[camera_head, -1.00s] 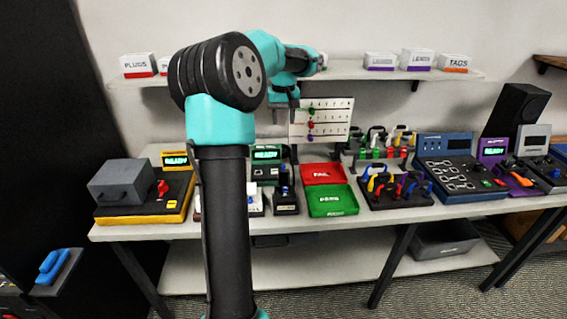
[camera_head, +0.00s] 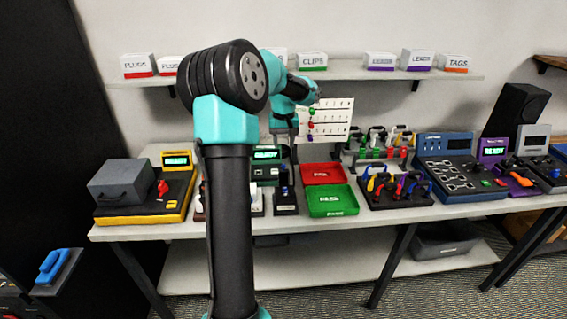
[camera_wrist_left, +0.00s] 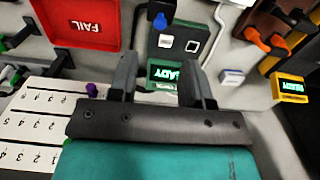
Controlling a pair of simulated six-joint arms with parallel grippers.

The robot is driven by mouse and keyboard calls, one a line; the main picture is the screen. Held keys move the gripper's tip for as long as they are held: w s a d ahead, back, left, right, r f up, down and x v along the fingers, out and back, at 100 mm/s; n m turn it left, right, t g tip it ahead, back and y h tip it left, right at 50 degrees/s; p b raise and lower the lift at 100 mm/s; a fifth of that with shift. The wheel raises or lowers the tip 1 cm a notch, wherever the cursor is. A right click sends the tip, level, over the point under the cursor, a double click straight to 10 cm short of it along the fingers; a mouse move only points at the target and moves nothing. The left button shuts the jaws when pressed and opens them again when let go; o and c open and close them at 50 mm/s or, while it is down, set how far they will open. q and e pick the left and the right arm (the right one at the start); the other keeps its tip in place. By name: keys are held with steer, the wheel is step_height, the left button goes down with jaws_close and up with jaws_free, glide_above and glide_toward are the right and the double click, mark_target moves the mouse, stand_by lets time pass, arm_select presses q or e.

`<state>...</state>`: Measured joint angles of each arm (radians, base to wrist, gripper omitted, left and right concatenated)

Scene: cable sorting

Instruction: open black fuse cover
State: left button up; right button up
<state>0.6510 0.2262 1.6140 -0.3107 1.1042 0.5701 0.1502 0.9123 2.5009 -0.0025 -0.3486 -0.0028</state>
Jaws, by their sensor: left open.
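A dark grey box-shaped cover (camera_head: 121,180) sits closed on a black station with yellow edges (camera_head: 140,213), at the left end of the table. It is the closest match I see to a fuse cover, but I cannot tell for sure. My right gripper is not in view.
A red FAIL tray (camera_head: 312,182) and a green PASS tray (camera_head: 318,211) lie mid-table. A board with numbered rows (camera_head: 335,122) stands behind. A black block with several coloured cable loops (camera_head: 400,200) and a blue console (camera_head: 490,192) are to the right. A shelf (camera_head: 350,76) hangs above.

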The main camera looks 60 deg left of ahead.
mark_target(283, 165)
arm_select(q)
step_height(283, 165, down, 9)
steer(key=shift+r, duration=0.1)
stand_by(0.3)
jaws_close()
stand_by(0.4)
